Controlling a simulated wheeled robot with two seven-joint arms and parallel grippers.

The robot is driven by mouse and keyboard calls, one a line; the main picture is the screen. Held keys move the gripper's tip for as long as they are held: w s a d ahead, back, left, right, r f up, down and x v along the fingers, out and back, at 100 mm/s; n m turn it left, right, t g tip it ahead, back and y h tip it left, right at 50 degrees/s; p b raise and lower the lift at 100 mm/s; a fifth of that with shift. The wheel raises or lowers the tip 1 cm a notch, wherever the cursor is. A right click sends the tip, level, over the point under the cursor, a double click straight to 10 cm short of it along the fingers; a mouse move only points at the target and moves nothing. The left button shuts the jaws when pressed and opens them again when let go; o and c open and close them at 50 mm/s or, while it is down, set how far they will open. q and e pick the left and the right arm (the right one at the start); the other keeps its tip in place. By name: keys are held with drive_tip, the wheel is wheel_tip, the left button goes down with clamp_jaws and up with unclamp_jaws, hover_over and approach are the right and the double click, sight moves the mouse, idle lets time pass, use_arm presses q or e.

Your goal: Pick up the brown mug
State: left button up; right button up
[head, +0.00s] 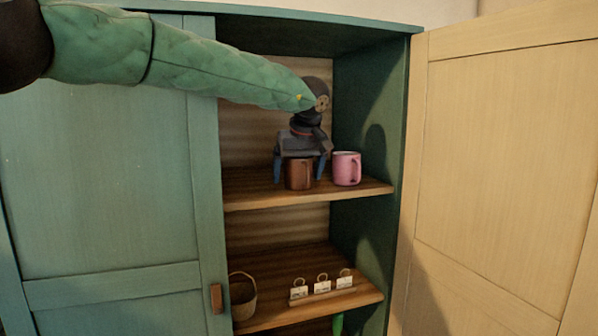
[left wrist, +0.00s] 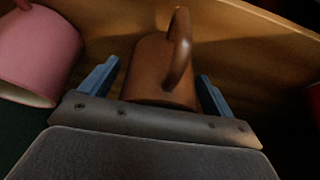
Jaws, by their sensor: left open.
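The brown mug (head: 299,174) stands upright on the upper shelf of the green cabinet. My left gripper (head: 298,178) reaches down over it from above, with one blue finger on each side of the mug. In the left wrist view the brown mug (left wrist: 160,72) lies between the two open blue fingers (left wrist: 160,88), with a gap visible at the right finger. Its handle points up in that picture. The palm hides part of the mug. A pink mug (head: 346,169) stands close to the right and also shows in the left wrist view (left wrist: 38,55). My right gripper is out of view.
The upper shelf (head: 250,196) has free room left of the brown mug. The green side wall (head: 370,130) is right of the pink mug. A basket (head: 243,296) and small tagged items (head: 322,286) are on the shelf below. A beige door (head: 500,160) stands open at right.

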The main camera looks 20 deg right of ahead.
use_arm(q)
drive_tip(key=shift+d, duration=0.1)
drive_tip(key=shift+c, duration=0.5)
drive_tip(key=c, duration=1.1)
